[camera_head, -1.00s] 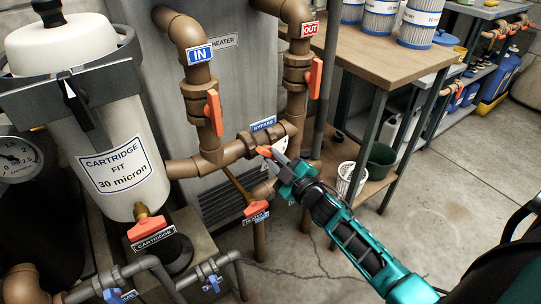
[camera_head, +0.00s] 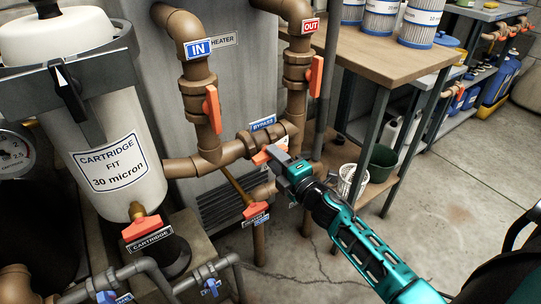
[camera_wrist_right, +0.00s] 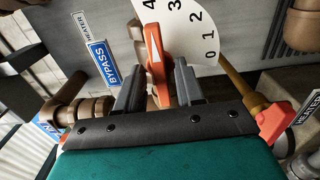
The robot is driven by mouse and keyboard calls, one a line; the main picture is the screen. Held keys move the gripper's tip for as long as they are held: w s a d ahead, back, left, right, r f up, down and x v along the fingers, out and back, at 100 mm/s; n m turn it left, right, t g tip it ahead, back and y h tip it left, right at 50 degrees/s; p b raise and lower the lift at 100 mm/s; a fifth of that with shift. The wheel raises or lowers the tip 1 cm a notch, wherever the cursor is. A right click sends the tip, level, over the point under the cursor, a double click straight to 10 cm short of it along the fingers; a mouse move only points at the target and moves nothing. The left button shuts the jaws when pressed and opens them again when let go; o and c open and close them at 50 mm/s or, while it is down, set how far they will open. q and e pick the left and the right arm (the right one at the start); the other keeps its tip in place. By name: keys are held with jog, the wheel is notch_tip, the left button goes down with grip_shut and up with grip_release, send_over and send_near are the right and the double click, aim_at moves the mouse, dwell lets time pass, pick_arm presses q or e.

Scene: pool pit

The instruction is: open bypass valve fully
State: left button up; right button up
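The bypass valve's orange handle (camera_head: 266,155) sits on the brown horizontal pipe by the blue BYPASS label (camera_head: 263,123). My right gripper (camera_head: 279,153) is at the handle. In the right wrist view, the handle (camera_wrist_right: 155,45) lies between the two fingers (camera_wrist_right: 158,82), which appear to bear on its sides. A white dial (camera_wrist_right: 192,35) with numbers 0 to 4 in sight lies behind it, and the handle's tip points near 4. The BYPASS label (camera_wrist_right: 102,64) stands left of the fingers there. My left gripper is not in view.
Orange handles stand on the IN pipe (camera_head: 212,108) and the OUT pipe (camera_head: 315,76). Another orange handle (camera_head: 255,212) lies just below the bypass. The cartridge filter (camera_head: 112,150) is at left. A wooden table (camera_head: 365,50) is behind; open floor (camera_head: 440,200) lies at right.

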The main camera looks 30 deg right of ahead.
jog(key=shift+o, duration=0.7)
jog(key=s, duration=0.7)
jog(key=shift+d+p, duration=0.25)
jog(key=shift+p, duration=0.15)
